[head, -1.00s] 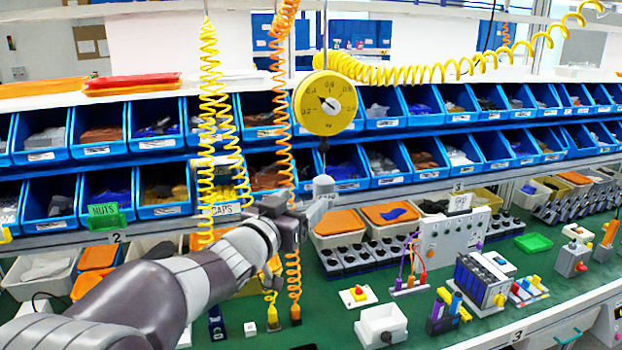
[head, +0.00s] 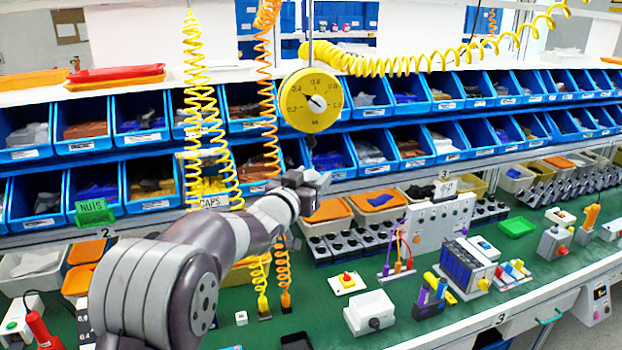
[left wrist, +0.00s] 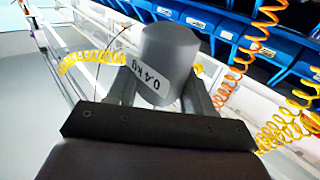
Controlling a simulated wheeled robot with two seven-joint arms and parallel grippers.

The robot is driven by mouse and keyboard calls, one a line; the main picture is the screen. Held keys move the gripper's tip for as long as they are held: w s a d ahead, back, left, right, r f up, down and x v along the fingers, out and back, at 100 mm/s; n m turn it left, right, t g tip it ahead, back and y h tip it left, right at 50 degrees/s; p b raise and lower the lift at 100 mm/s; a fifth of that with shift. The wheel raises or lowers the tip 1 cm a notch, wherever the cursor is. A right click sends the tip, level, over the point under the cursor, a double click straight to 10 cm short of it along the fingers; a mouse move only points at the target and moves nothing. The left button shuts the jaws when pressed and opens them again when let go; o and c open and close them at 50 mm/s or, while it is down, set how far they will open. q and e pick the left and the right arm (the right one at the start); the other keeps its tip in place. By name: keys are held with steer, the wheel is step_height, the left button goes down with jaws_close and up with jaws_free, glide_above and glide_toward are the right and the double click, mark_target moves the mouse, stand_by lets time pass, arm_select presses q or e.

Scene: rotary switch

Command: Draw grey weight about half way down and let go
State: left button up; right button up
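The grey weight (head: 318,180), a cylinder, hangs below the round yellow dial scale (head: 311,100). In the left wrist view the weight (left wrist: 170,62) fills the middle, tilted in the picture, with a "0.4 kg" label. My left gripper (head: 306,182) is at the weight, level with it, and partly hides it in the head view. Its fingers (left wrist: 160,90) stand wide apart, one on each side of the weight. They look open; contact with the weight is hard to judge. My right gripper is not in view.
Yellow and orange coiled hoses (head: 268,130) hang just left of the gripper. Blue bins (head: 375,150) stand in two rows behind. A white panel (head: 440,225) and small devices stand on the green bench (head: 300,325) below.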

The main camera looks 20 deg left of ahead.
arm_select(q)
jaws_close()
step_height(320, 180, down, 6)
steer(key=b, duration=0.5)
steer(key=shift+f+b, duration=0.15)
steer(key=shift+b, duration=0.25)
steer(key=o, duration=1.1)
jaws_free()
steer(key=shift+r, duration=0.2)
steer(key=shift+c, duration=0.2)
steer(key=shift+s, duration=0.1)
steer(key=s+a+b, duration=0.2)
steer(key=s, duration=1)
steer(key=shift+s+a+b, duration=0.25)
steer(key=shift+b, duration=0.15)
